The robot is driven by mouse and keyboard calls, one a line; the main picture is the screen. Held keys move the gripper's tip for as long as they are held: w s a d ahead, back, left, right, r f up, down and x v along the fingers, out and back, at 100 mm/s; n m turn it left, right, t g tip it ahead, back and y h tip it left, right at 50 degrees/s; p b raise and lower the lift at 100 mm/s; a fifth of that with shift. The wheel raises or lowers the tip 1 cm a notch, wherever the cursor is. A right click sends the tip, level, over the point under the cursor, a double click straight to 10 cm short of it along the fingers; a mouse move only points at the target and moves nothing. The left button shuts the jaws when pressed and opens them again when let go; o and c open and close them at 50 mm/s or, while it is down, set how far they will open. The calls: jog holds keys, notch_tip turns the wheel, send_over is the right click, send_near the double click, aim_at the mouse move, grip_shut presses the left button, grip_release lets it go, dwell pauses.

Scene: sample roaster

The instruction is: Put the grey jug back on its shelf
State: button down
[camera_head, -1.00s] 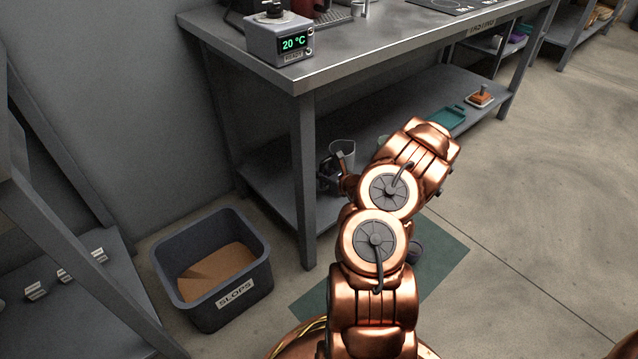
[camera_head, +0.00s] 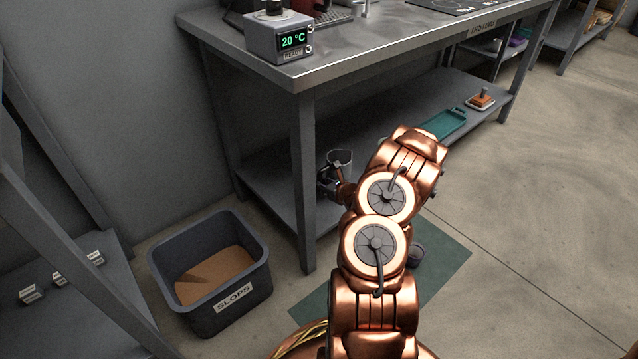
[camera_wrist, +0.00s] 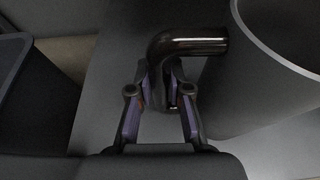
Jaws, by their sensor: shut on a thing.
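The grey jug (camera_head: 341,158) is over the lower shelf (camera_head: 262,184) of the steel bench, just right of the bench's front leg in the head view. In the wrist view the jug's wide round body and rim (camera_wrist: 275,75) fill the right side. Its dark bent handle (camera_wrist: 190,43) reaches left to my gripper. My gripper (camera_wrist: 160,95) is shut on the handle, one finger on each side. In the head view my gripper (camera_head: 330,178) is small and partly hidden by the leg and my arm. I cannot tell whether the jug's base touches the shelf.
The bench leg (camera_head: 304,180) stands close left of my gripper. A slops bin (camera_head: 225,300) stands on the floor at left. A teal tray (camera_head: 443,123) and an orange-topped item (camera_head: 481,99) sit farther along the lower shelf. A display box (camera_head: 280,42) is on the benchtop.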

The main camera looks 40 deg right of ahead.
jog(key=c, duration=1.1)
grip_release()
jog(key=shift+r, duration=0.15)
jog(key=shift+s+r, duration=0.2)
jog(key=shift+s, duration=0.05)
jog(key=p+v, duration=0.4)
jog(key=v, duration=0.7)
jog(key=shift+s, duration=0.25)
jog(key=shift+a, duration=0.1)
